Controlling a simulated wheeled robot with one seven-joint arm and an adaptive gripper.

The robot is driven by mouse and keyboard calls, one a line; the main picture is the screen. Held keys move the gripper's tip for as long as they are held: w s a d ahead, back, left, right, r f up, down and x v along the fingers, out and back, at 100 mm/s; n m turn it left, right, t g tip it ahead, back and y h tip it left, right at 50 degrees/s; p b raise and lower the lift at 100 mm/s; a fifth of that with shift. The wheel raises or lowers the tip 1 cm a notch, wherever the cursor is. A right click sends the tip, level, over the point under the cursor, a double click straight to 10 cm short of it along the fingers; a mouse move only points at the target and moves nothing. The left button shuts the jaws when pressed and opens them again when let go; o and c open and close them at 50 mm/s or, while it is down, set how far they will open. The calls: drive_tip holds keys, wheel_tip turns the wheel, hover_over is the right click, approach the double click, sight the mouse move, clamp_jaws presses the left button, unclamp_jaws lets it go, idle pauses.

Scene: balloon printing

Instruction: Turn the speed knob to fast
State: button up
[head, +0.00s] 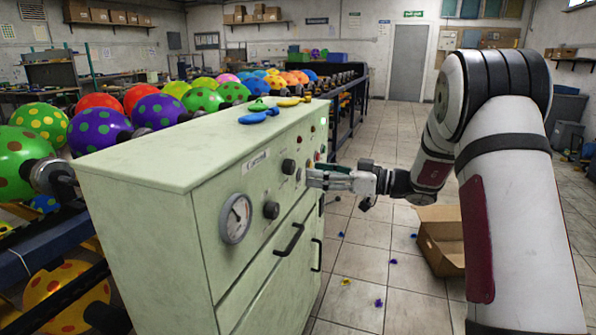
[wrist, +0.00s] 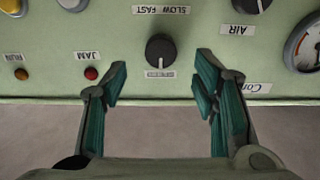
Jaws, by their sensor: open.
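The speed knob (wrist: 160,50) is a round black knob on a pale green panel. It sits beside a "SLOW FAST" label (wrist: 161,10) that appears upside down in the wrist view. In the head view the knob (head: 289,166) shows just left of my gripper (head: 314,178), near the panel's top edge. My gripper (wrist: 160,72) is open and empty.
The cabinet (head: 140,172) carries a gauge (head: 236,218), an air knob (head: 271,210) and drawer handles. A red jam light (wrist: 91,73) is near the left finger. A cardboard box (head: 441,240) stands on the floor at right.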

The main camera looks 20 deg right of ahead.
sight(293, 168)
drive_tip(key=x, duration=0.6)
drive_tip(key=c, duration=1.2)
